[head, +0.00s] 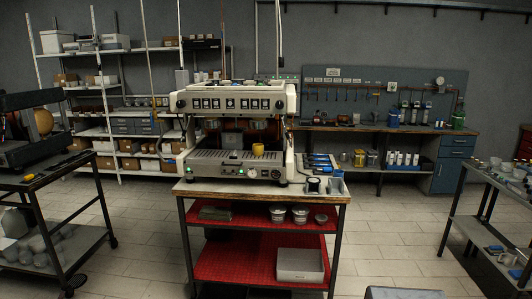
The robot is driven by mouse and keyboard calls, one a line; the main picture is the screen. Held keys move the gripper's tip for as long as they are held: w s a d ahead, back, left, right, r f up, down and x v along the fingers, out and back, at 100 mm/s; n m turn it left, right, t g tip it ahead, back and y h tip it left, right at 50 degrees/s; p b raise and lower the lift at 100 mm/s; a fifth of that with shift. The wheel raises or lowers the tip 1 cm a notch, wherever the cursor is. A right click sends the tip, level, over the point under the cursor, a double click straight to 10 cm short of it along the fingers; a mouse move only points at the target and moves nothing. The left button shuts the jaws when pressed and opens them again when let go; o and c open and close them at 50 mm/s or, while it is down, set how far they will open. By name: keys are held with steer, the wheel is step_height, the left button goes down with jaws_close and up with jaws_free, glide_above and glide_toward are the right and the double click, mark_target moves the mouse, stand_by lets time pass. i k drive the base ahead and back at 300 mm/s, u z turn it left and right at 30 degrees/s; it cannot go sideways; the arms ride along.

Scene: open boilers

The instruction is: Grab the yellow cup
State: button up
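The yellow cup (258,149) is small in the head view, near the middle. It appears to stand upright on the drip tray (225,157) of a cream espresso machine (232,99), right of the tray's middle and below the brewing heads. Its near side is unobstructed. A small grey box-like thing (232,141) is to its left. My gripper is not in view, so whether it is open or shut does not show.
The machine stands on a cart (262,190) with red shelves holding metal containers and a pale box (300,265). Dark tables stand at the left (50,175) and right (492,172). The tiled floor (390,220) is clear between the cart and right table.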

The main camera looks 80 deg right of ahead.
mark_target(258, 149)
steer(key=z, duration=0.5)
steer(key=i, duration=0.65)
steer(key=z, duration=0.75)
steer(key=i, duration=0.75)
steer(key=z, duration=0.4)
